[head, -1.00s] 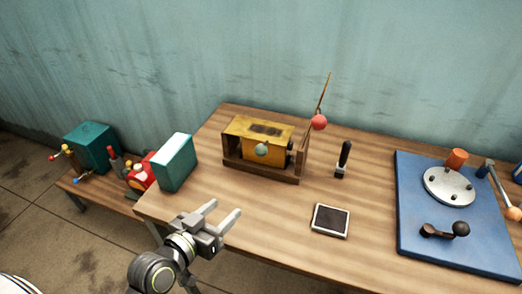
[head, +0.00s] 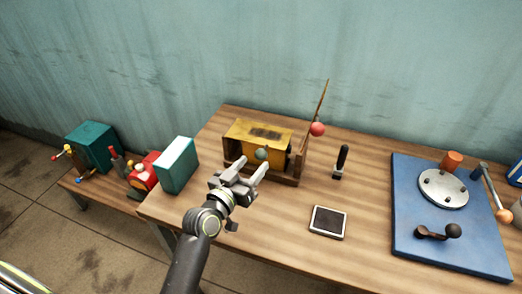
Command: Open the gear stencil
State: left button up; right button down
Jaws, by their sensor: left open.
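A yellow box (head: 243,134) with dark marks on its top sits in a brown wooden frame on the table. A round greenish knob (head: 261,153) is on its front face. A thin rod with a red ball (head: 317,129) rises at the frame's right side. I cannot tell for certain which part is the gear stencil. My left gripper (head: 255,164) is open and empty, just in front of the box, its fingers pointing at the knob. Whether it touches the knob is not clear. The gripper hides part of the frame's lower front. My right gripper is not in view.
A teal box (head: 176,165) stands left of the yellow box. A dark-handled stamp (head: 341,160) and a flat dark pad (head: 328,222) are to the right. A blue board (head: 408,215) with a metal disc and levers fills the right side.

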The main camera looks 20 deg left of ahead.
aim_at(258, 159)
pick_arm(q)
jog(key=shift+p+x, duration=0.5)
jog(key=shift+x, duration=2.25)
grip_shut()
